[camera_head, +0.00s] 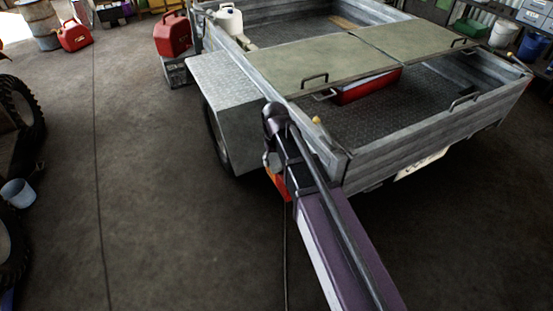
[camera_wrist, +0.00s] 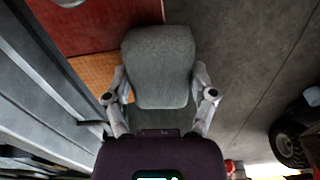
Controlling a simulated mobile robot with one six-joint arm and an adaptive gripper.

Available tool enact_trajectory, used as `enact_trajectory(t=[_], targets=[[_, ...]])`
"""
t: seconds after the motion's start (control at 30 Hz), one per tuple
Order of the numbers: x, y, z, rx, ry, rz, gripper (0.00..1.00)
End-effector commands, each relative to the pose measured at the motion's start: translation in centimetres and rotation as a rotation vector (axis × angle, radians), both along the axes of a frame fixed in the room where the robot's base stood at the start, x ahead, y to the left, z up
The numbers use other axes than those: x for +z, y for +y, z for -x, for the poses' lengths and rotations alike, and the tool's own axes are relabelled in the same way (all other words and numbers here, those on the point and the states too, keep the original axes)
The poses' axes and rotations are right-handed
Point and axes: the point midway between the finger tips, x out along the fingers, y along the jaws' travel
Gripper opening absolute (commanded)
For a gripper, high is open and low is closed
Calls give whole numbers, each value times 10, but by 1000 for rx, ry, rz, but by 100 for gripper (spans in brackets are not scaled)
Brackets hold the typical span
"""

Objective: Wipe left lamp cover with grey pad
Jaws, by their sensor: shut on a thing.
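The left lamp cover (camera_head: 278,184) shows in the head view as a small orange and red patch at the trailer's near left corner, partly hidden by my arm. In the wrist view the lamp cover (camera_wrist: 98,24) is large at the upper left, red above and orange below. My gripper (camera_wrist: 160,88) is shut on the grey pad (camera_wrist: 158,60), a rounded block between its two fingers. The pad overlaps the right edge of the cover in this view; I cannot tell whether they touch.
The grey metal trailer (camera_head: 440,145) stands beside my arm, with a green board (camera_head: 310,65) across it and a mudguard (camera_head: 228,80) at its left. Red fuel cans (camera_head: 172,36) and a bucket (camera_head: 18,193) stand farther left. The floor between is clear.

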Motion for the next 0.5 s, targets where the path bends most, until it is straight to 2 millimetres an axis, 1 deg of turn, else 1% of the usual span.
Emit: enact_trajectory(t=[0.33, 0.5], targets=[[1, 0, 0, 1, 0, -1, 21], [1, -4, -3, -1, 0, 0, 21]])
